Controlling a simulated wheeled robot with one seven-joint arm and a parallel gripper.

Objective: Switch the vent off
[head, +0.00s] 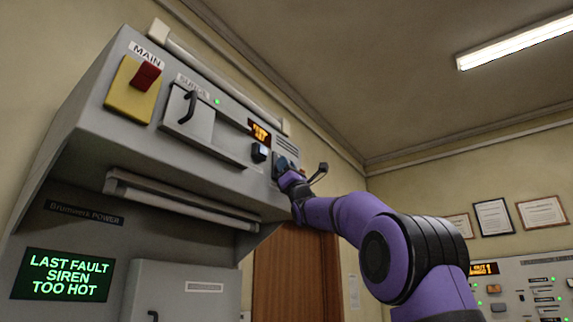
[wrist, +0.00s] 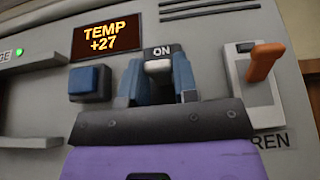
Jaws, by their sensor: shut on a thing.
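My gripper (wrist: 160,85) is up against the console panel, its two blue-grey fingers closed on either side of a small pale switch part (wrist: 158,66). A dark marking reading ON sits directly above that part. The fingers and the gripper's dark front edge hide most of the switch and any label below it, so I cannot read whether it is named vent. In the head view my gripper (head: 288,172) is at the right end of the console's upper face, and the switch is hidden there.
Left of the gripper are a blue button (wrist: 89,82) and a TEMP +27 display (wrist: 106,40). Close on the right is an orange lever (wrist: 264,62), label partly hidden. Further left are a handled cover (head: 188,112) and the red MAIN switch (head: 146,76).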

